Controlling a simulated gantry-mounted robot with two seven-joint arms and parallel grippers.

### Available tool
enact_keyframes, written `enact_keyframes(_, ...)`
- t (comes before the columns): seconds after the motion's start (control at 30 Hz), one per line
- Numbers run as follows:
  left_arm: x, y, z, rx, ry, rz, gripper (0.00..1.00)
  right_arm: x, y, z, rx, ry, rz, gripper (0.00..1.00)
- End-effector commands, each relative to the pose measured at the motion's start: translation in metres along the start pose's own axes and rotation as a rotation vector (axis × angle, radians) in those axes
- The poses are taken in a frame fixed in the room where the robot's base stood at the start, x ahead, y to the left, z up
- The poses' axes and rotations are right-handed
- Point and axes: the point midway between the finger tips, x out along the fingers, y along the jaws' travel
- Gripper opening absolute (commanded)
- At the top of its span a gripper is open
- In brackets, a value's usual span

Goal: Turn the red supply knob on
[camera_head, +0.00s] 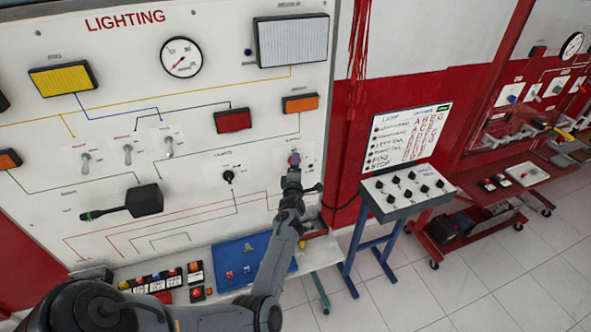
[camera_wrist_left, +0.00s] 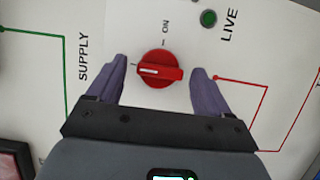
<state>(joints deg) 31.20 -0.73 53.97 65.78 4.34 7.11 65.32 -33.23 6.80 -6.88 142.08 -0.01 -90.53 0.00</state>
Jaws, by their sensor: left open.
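The red supply knob (camera_wrist_left: 160,72) is on the white panel, between the SUPPLY label and the LIVE label in the left wrist view. Its white pointer line lies across the picture toward a tick on the left, about a quarter turn from the ON mark (camera_wrist_left: 165,28). My left gripper (camera_wrist_left: 161,66) is open, one purple finger on each side of the knob, with a visible gap to each. In the head view my left gripper (camera_head: 294,162) is at the panel's lower right and mostly hides the knob.
A green LIVE lamp (camera_wrist_left: 208,18) sits just above the right finger. In the head view a black rotary switch (camera_head: 229,177) is left of my gripper, and a blue tray (camera_head: 230,262) lies below the panel. A knob stand (camera_head: 408,190) is to the right.

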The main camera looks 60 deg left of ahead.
Motion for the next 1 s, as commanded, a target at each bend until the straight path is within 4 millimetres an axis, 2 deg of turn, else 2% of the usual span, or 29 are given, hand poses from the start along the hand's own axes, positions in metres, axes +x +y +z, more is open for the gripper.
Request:
enact_keyframes(0.1, 0.0, 0.0, 0.0, 0.0, 0.0, 0.0, 0.8, 0.0, 0.0, 0.0, 0.0, 0.0, 0.0, 0.85)
enact_keyframes(0.47, 0.0, 0.0, 0.0, 0.0, 0.0, 0.001, 0.25, 0.0, 0.0, 0.0, 0.0, 0.0, 0.0, 0.85)
enact_keyframes(0.77, 0.0, 0.002, 0.0, 0.032, 0.0, -0.011, 0.24, -0.004, 0.0, -0.001, -0.001, -0.001, 0.001, 0.85)
enact_keyframes(1.0, 0.0, 0.005, 0.0, 0.148, -0.001, -0.058, 0.24, -0.014, 0.001, -0.004, -0.002, -0.001, 0.002, 0.85)
